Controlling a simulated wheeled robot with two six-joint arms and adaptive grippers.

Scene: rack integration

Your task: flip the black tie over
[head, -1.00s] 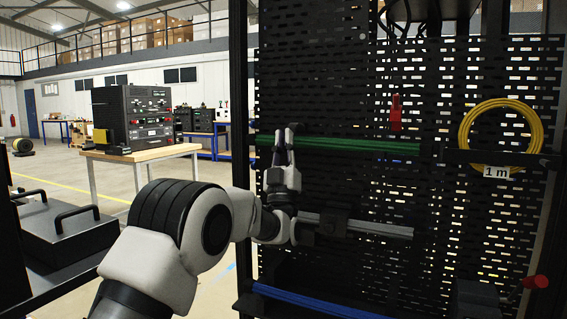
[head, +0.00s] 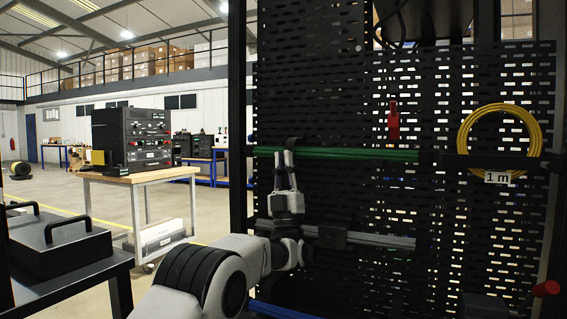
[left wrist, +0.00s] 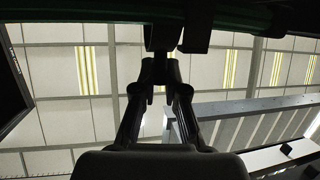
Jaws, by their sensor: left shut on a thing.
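The green cable bundle (head: 365,154) runs level across the black perforated panel. The black tie (head: 293,143) shows as a small dark piece at the bundle, just above my fingertips. My left gripper (head: 284,156) points up from below, with its fingers close together and shut on the tie. In the left wrist view the fingertips (left wrist: 160,60) meet at a dark strip (left wrist: 162,32) hanging from the dark bundle along the top. The fingers hide part of the tie, and its exact lie is hard to tell. My right gripper is not in view.
A grey bundle (head: 381,240) with a black strap (head: 327,237) lies below, close to my left wrist. A blue bundle (head: 284,311) is at the bottom. A yellow coil (head: 463,137) and a red-handled part (head: 393,121) are to the right.

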